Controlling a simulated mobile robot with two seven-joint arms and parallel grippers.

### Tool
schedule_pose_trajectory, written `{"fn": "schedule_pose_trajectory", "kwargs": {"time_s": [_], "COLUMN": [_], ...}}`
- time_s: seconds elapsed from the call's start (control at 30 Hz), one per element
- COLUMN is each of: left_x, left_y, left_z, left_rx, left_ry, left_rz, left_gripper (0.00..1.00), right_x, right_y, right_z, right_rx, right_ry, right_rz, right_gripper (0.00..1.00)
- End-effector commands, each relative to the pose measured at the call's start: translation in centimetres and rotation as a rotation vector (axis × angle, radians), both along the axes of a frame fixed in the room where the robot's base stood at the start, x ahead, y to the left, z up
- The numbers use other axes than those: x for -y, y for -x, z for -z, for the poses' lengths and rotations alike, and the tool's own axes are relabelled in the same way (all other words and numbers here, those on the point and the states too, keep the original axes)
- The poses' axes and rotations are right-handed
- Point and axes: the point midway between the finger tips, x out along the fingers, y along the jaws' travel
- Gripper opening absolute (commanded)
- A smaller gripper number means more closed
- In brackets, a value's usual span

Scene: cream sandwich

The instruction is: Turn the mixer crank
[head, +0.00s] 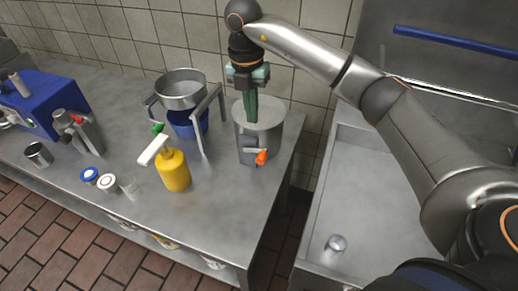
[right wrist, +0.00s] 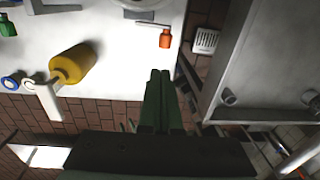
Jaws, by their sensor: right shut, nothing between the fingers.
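The mixer (head: 272,137) looks like a grey cylinder with a flat top, standing at the right end of the steel counter. Its crank (head: 261,157) is on the front side, a short grey bar with an orange handle. The orange handle (right wrist: 165,39) also shows near the top of the right wrist view. My right gripper (head: 250,119) points down, and in the head view its green fingers overlap the mixer's top. The fingers (right wrist: 159,73) are shut together and empty, apart from the orange handle. My left gripper is not in view.
A yellow pump bottle (head: 174,172) stands on the counter (head: 215,215) left of the mixer. Behind it, a metal bowl (head: 181,95) sits in a stand above a blue container (head: 187,124). A sink basin (head: 365,185) is to the right, beyond a gap. The counter's front right is clear.

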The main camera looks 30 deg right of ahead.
Motion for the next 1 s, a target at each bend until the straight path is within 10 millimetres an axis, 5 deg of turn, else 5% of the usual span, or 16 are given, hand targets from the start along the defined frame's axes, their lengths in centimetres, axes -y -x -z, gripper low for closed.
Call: {"fn": "schedule_pose_trajectory", "kwargs": {"time_s": [0.27, 0.8, 1.0], "left_x": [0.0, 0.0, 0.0], "left_y": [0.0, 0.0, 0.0], "left_z": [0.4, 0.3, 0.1], "left_rx": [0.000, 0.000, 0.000], "left_ry": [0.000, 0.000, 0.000], "left_rz": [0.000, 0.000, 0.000], "left_gripper": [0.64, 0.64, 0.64], "right_x": [0.9, 1.5, 1.7], "right_y": [0.0, 0.8, 0.9], "right_z": [-0.7, 9.3, 11.7], "right_rx": [-0.016, -0.017, -0.014], "right_ry": [0.038, 0.037, 0.035], "right_rz": [0.022, 0.022, 0.021], "right_gripper": [0.00, 0.00, 0.00]}}
